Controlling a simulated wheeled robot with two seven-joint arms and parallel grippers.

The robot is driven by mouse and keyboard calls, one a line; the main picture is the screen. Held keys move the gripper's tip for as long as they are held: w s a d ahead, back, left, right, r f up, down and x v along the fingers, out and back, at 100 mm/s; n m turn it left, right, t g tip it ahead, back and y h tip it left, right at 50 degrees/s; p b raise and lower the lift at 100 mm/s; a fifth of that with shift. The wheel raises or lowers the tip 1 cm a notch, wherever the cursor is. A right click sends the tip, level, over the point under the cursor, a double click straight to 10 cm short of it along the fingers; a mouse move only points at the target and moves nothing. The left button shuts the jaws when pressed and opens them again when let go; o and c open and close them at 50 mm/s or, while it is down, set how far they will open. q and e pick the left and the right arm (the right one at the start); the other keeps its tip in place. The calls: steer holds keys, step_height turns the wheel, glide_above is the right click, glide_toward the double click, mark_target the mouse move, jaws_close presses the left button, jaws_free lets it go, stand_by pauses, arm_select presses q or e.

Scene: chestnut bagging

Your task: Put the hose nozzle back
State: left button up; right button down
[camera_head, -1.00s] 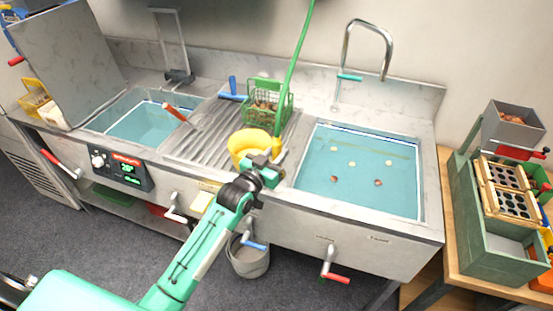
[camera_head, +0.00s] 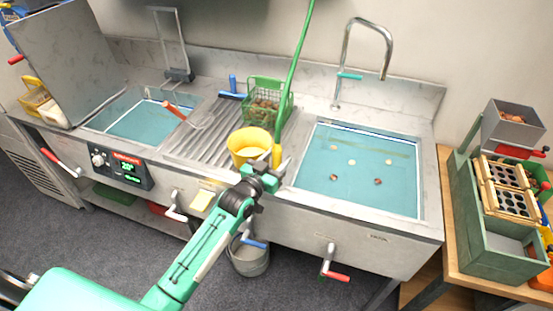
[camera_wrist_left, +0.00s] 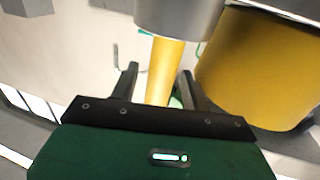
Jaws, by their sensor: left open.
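The yellow hose nozzle (camera_head: 277,156) hangs at the lower end of the green hose (camera_head: 296,75), beside the right side of the yellow bucket (camera_head: 246,151) at the sink unit's front edge. My left gripper (camera_head: 275,172) is open at the nozzle. In the left wrist view the nozzle (camera_wrist_left: 165,70) shows as a yellow shaft between the two spread fingers of the left gripper (camera_wrist_left: 160,80). I cannot tell whether a finger touches it. The yellow bucket (camera_wrist_left: 262,70) is close at the right there. My right gripper is not in view.
The right basin (camera_head: 355,190) holds water with several chestnuts. A green basket (camera_head: 268,88) of chestnuts stands behind the bucket. The left basin (camera_head: 135,120) and a red-handled skimmer (camera_head: 174,110) lie left. A wooden table (camera_head: 450,255) with a green rack stands right.

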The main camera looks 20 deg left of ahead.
arm_select(q)
steer(key=b+v, duration=0.2)
steer(key=v, duration=1)
steer(key=shift+r, duration=0.1)
steer(key=s+f+g+y, duration=0.1)
steer(key=s+f+g, duration=0.25)
steer(key=f, duration=0.95)
steer(key=s+f+g+y, duration=0.15)
steer(key=s+f, duration=0.25)
steer(key=f, duration=0.9)
steer(key=s+f+g+y, duration=0.1)
steer(key=s+f+g, duration=0.2)
steer(key=f, duration=1)
steer(key=s+a+f+g, duration=0.2)
steer(key=s+f+g, duration=0.2)
steer(key=s+f, duration=1.2)
steer(key=s+a+f+g, duration=0.1)
steer(key=s+f+g, duration=0.1)
steer(key=s, duration=0.8)
steer(key=s+f+g+y, duration=0.1)
steer(key=s+f, duration=0.4)
steer(key=s, duration=0.5)
steer(key=shift+s+a+f+n+g, duration=0.15)
steer(key=shift+a+n+g, duration=0.2)
steer(key=shift+g, duration=0.45)
